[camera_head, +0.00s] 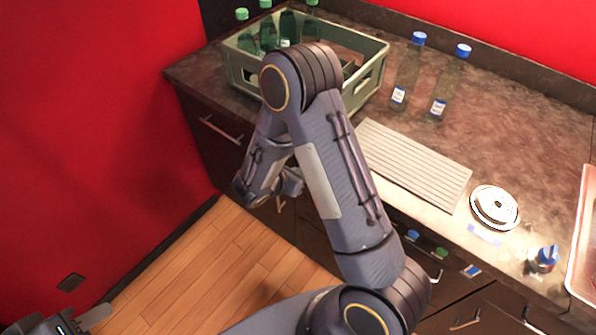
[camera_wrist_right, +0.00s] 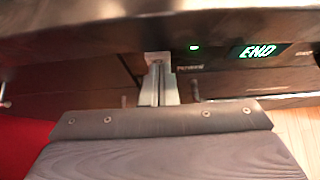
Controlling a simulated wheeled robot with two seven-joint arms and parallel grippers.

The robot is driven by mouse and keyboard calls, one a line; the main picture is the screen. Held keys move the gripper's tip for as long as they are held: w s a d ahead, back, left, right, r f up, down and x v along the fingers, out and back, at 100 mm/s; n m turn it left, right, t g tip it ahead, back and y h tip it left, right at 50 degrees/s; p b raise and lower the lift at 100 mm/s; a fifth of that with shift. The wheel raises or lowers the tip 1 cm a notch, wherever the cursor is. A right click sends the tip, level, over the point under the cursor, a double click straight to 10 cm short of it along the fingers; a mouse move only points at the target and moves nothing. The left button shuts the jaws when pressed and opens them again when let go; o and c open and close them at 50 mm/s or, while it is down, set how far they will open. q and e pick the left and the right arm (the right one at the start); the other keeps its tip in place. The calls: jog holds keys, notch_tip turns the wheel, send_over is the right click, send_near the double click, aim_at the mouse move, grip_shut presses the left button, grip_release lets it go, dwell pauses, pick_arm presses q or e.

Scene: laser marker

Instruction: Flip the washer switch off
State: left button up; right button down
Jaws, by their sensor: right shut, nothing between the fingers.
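In the right wrist view, the dark washer front panel (camera_wrist_right: 225,62) crosses the top. It carries a lit green light (camera_wrist_right: 194,47) and a green "END" display (camera_wrist_right: 257,51). My right gripper (camera_wrist_right: 158,68) is shut and empty, its fingertips at a small pale square part at the panel's lower edge. I cannot tell whether that part is the switch, or whether they touch. In the head view, my right arm bends down before the counter and hides the washer panel. My left gripper (camera_head: 92,317) shows only partly at the bottom left, away from the counter; its opening is unclear.
On the counter (camera_head: 500,130) stand a green crate (camera_head: 350,92) with bottles, two clear blue-capped bottles (camera_head: 405,75) (camera_head: 450,85), a ribbed drain board (camera_head: 415,165) and a stack of white plates (camera_head: 494,207). Wooden floor (camera_head: 225,260) is open at left, beside a red wall.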

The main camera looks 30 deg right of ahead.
jog(key=shift+w+d+r+g+y+p, duration=0.15)
jog(key=shift+d+g+y+p, duration=0.15)
jog(key=shift+d+y, duration=0.15)
jog(key=shift+r, duration=0.15)
jog(key=shift+r+p, duration=0.45)
jog(key=shift+r, duration=0.2)
jog(key=shift+a, duration=0.15)
